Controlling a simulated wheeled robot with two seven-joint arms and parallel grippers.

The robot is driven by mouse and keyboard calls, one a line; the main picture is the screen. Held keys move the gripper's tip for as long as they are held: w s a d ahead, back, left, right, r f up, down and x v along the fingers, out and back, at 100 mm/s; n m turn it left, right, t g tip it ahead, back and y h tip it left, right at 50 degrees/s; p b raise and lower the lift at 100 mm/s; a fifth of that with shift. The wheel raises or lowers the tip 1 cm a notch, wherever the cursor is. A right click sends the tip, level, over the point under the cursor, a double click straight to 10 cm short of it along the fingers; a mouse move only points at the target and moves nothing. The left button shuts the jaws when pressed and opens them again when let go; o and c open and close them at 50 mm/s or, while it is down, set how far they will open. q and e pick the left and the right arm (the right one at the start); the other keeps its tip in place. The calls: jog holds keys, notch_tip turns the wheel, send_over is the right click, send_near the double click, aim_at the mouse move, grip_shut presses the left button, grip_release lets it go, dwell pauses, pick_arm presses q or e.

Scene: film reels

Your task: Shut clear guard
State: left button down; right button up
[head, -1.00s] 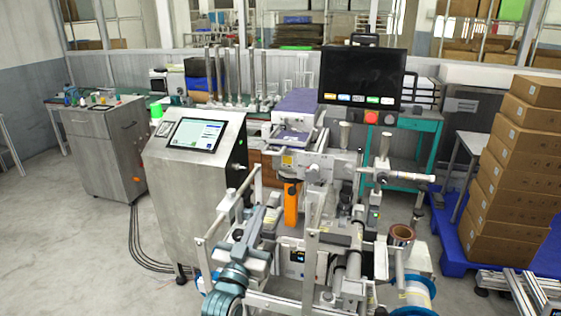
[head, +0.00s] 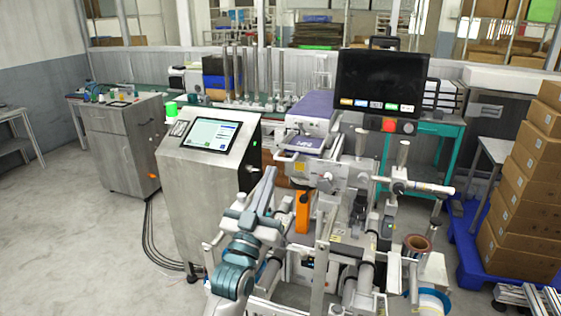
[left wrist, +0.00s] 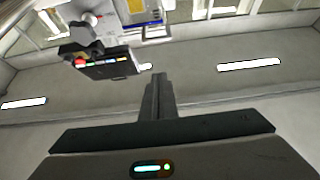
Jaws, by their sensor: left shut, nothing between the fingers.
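The labelling machine (head: 335,180) stands in front of me. I cannot make out the clear guard for certain against the machine's metal parts. A pale looped handle (head: 291,156) sticks out at the machine's left side, below a purple-topped block (head: 309,108); a looped handle (left wrist: 157,33) also shows at the top of the left wrist view. My left gripper (head: 269,175) is raised, just below and left of the handle, apart from it as far as I can tell. In the left wrist view its fingers (left wrist: 158,80) are together and empty. My right gripper is not in view.
A steel cabinet with a touchscreen (head: 210,134) stands close left of my left arm. A black monitor (head: 380,84) rises above the machine. Rails and a brown roll (head: 417,245) fill the front right. Stacked cartons (head: 525,200) stand far right. Floor at left is clear.

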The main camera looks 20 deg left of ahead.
aim_at(280, 159)
pick_arm(q)
jog(key=w+p, duration=0.1)
jog(key=w, duration=0.1)
jog(key=w+r+p, duration=0.1)
jog(key=w+p, duration=0.1)
jog(key=w, duration=0.1)
jog(key=w+p, duration=0.2)
jog(key=w, duration=0.1)
jog(key=shift+d+r, duration=0.15)
jog(key=shift+r, duration=0.05)
jog(key=shift+f, duration=0.55)
notch_tip(280, 159, down, 13)
jog(key=b, duration=0.9)
jog(key=shift+f, duration=0.2)
